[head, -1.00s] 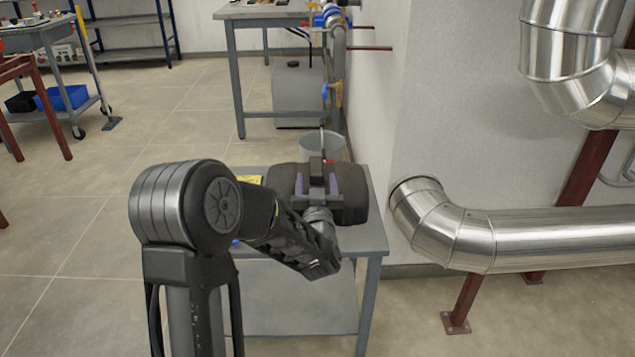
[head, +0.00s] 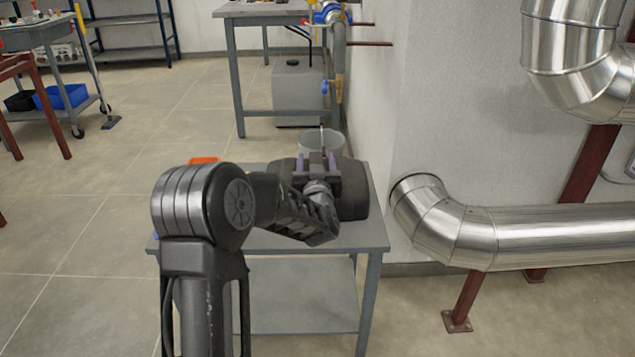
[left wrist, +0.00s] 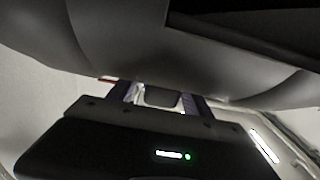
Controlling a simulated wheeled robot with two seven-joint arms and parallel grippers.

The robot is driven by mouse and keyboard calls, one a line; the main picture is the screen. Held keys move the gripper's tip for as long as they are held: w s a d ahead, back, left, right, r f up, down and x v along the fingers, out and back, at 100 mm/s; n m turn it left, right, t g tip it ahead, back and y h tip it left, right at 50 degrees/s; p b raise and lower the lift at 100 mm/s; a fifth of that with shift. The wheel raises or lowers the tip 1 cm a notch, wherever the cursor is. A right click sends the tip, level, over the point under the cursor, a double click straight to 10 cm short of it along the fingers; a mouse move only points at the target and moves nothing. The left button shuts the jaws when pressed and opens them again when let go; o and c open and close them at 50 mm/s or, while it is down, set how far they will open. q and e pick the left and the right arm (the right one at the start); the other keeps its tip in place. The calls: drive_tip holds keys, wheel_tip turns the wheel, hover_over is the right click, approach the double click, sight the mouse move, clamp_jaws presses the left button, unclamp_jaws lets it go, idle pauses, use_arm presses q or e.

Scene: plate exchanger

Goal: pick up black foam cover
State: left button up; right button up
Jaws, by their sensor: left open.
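The black foam cover (head: 348,190) is a thick, dark, rounded bundle lying on the grey table (head: 370,236). My left gripper (head: 317,162) is over the top of the cover's far side in the head view, its two purple-edged fingers apart. The forearm and wrist hide the cover's left and front parts. In the left wrist view a large dark curved surface, apparently the cover (left wrist: 110,50), fills the top, and the fingers of my left gripper (left wrist: 160,96) reach towards it. I cannot tell whether they touch it. My right gripper is out of view.
A grey translucent bucket (head: 310,139) stands behind the cover. An orange-red object (head: 203,160) shows at the table's left back. The wall and a silver pipe (head: 440,222) are close on the right. The floor to the left is open.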

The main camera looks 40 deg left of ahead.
use_arm(q)
drive_tip(key=shift+w+a, duration=0.15)
drive_tip(key=shift+w, duration=0.1)
idle(0.4)
clamp_jaws()
idle(0.4)
idle(0.9)
